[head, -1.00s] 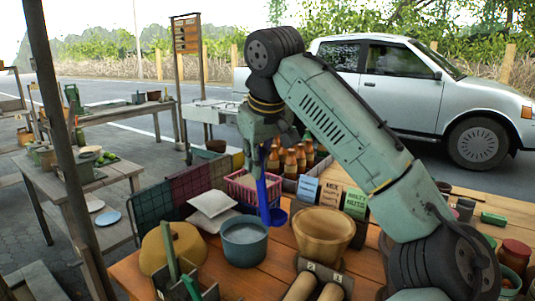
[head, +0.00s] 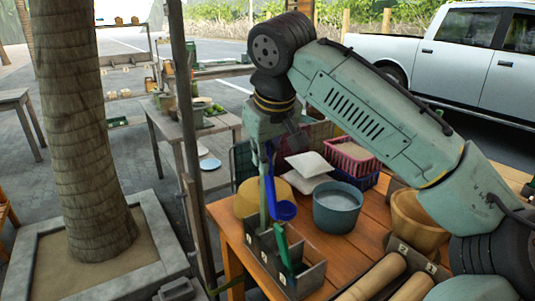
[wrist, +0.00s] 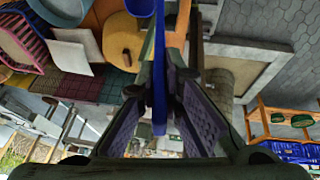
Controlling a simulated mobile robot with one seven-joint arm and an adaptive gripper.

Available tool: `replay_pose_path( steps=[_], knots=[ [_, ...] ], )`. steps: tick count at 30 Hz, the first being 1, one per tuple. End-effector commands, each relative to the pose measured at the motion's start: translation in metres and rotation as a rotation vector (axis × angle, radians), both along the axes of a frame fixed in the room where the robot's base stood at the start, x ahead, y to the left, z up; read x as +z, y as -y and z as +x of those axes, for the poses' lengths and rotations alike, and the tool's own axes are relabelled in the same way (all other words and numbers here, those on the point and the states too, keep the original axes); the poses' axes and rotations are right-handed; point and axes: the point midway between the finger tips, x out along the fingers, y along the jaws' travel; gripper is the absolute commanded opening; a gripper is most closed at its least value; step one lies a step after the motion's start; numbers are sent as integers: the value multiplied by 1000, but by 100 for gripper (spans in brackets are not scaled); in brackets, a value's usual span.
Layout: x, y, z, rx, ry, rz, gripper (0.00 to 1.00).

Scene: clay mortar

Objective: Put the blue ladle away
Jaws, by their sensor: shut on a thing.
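My gripper (head: 266,140) points down above the left end of the wooden table and is shut on the handle of the blue ladle (head: 270,180). The ladle hangs upright, with its round bowl (head: 285,210) at the bottom. In the wrist view, the ladle handle (wrist: 159,75) runs between the two ridged finger pads. A grey compartment holder (head: 312,279) stands at the table's front left with green-handled tools (head: 283,248) in it. In the head view, the ladle shows just behind the holder and its tall green tool; its exact clearance cannot be told.
A yellow dome-shaped thing (head: 245,200) and a teal pot (head: 337,208) flank the ladle. White plates (head: 309,163) and a pink basket (head: 352,158) stand behind. A wooden bowl (head: 416,222) is at right. A dark post (head: 186,130) rises left of the table.

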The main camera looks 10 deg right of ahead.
Motion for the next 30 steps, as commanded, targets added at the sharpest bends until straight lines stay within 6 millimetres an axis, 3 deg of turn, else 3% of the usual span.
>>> replay_pose_path(
  steps=[30],
  knots=[
    [-100,-1,0,2,1,0,0]
  ],
)
